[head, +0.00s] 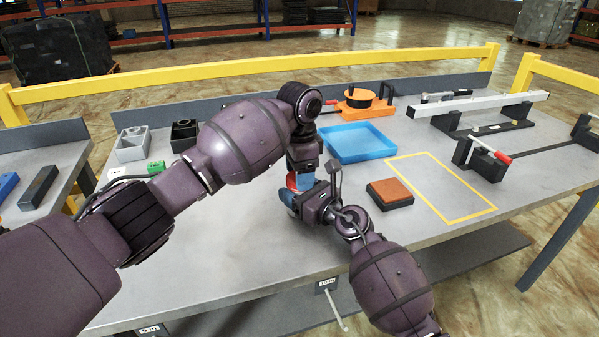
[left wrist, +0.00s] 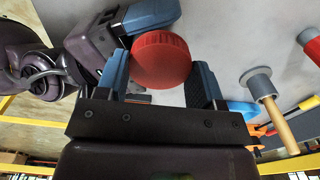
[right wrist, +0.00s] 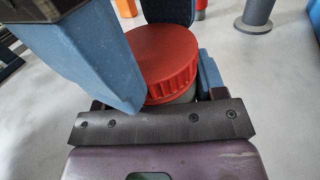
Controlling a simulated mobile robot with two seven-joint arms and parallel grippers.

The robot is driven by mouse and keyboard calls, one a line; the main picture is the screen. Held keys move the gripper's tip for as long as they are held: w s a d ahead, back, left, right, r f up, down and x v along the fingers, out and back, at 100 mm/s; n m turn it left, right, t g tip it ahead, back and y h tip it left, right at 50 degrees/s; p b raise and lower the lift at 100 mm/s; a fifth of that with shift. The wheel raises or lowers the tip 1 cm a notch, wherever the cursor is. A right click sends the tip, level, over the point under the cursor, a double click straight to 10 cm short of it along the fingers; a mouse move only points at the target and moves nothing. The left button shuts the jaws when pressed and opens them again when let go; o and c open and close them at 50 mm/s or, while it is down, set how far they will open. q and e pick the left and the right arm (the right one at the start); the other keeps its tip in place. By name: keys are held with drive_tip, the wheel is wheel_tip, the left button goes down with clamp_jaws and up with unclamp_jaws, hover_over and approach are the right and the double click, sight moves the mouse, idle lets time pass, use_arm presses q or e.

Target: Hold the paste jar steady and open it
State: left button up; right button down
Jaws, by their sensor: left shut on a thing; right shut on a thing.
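The paste jar's red ribbed lid (right wrist: 163,62) fills the middle of the right wrist view, with a sliver of grey jar body (right wrist: 187,95) below it. The lid also shows in the left wrist view (left wrist: 162,58) and as a small red patch in the head view (head: 291,181). My left gripper (head: 300,176) reaches down from above, shut on the lid with a finger on each side. My right gripper (head: 293,198) comes in low from the side, shut on the jar body. Most of the body is hidden by fingers, and I cannot tell whether the lid is turned.
A blue tray (head: 357,143) and an orange fixture (head: 364,106) stand behind the grippers. A brown-topped block (head: 390,192) lies to the right, by an empty yellow outline (head: 441,187). Grey bins (head: 132,144) stand at left. The front left tabletop is clear.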

use_arm(q)
drive_tip(key=n, duration=0.4)
drive_tip(key=shift+n, duration=0.4)
drive_tip(key=n, duration=0.9)
drive_tip(key=shift+n, duration=0.3)
drive_tip(key=n, duration=0.6)
drive_tip(key=shift+d+n, duration=0.1)
drive_tip(key=shift+n, duration=0.2)
drive_tip(key=n, duration=0.5)
drive_tip(key=shift+r+n, duration=0.1)
drive_tip(key=shift+n, duration=0.3)
drive_tip(key=shift+r, duration=0.1)
drive_tip(key=shift+r, duration=0.7)
drive_tip(key=shift+r, duration=0.4)
